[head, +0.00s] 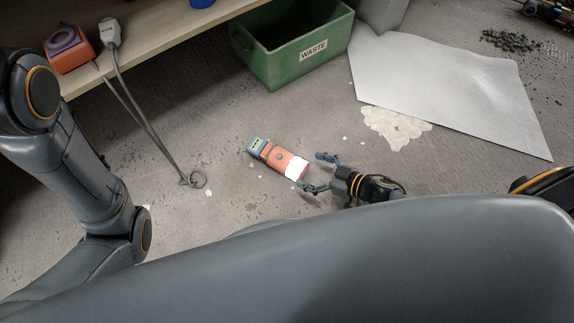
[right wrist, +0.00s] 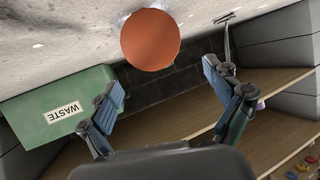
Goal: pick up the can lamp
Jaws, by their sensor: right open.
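The can lamp (head: 278,157) lies on its side on the floor in the head view, an orange cylinder with a white band and a grey head pointing up-left. In the right wrist view its round orange end (right wrist: 150,40) faces the camera, between and beyond the fingertips. My right gripper (head: 314,171) is open at the lamp's white-banded end, its fingers spread to either side of that end; I cannot tell whether they touch it. The open fingers also show in the right wrist view (right wrist: 164,82). My left arm shows, but its gripper is out of view.
A green waste bin (head: 290,66) stands behind the lamp. A pale sheet (head: 440,90) and a spill (head: 396,128) lie to the right. A wooden shelf (head: 150,45) holds an orange device (head: 68,48), with a cable (head: 145,125) hanging to the floor. Floor around the lamp is mostly clear.

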